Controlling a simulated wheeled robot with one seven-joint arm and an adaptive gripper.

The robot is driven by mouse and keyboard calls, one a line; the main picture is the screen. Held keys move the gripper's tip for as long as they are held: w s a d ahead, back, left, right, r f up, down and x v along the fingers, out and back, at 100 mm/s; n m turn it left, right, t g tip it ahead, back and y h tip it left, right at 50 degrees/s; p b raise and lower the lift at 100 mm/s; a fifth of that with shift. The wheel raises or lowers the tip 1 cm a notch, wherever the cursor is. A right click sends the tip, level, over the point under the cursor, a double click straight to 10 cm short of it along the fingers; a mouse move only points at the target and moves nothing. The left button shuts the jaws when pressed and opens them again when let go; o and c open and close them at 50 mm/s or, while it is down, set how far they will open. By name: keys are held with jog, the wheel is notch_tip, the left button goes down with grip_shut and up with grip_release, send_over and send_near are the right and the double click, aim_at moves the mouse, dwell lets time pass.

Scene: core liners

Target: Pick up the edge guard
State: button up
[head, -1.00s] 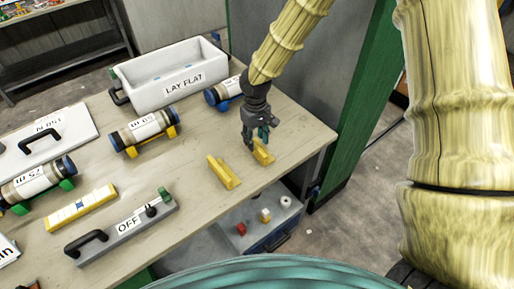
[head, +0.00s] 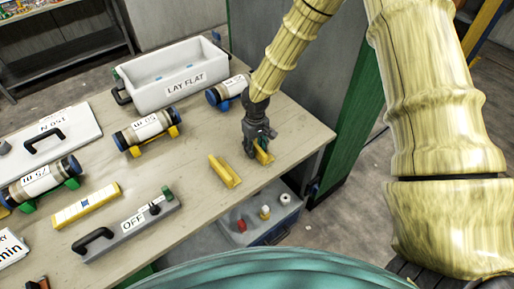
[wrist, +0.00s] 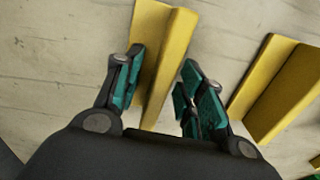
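Two yellow angle-shaped edge guards lie on the wooden bench near its right front corner. The right-hand one (head: 264,157) is at my gripper (head: 259,150), which hides part of it. In the wrist view this guard (wrist: 163,55) runs between the two teal-padded fingers of my gripper (wrist: 158,92). The left finger is very close to it; I cannot tell if they touch. A gap shows between the guard and the right finger, so my gripper is open around it. The other guard (head: 224,172) lies to the left in the head view and at the right in the wrist view (wrist: 278,88).
A white "LAY FLAT" tray (head: 183,92), labelled cylinders on cradles (head: 146,131), a grey "OFF" bar (head: 130,228) and a yellow bar (head: 86,206) occupy the bench. A green post (head: 352,120) stands to the right.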

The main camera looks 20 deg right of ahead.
grip_shut()
jog(key=shift+r, duration=0.1)
dwell(0.3)
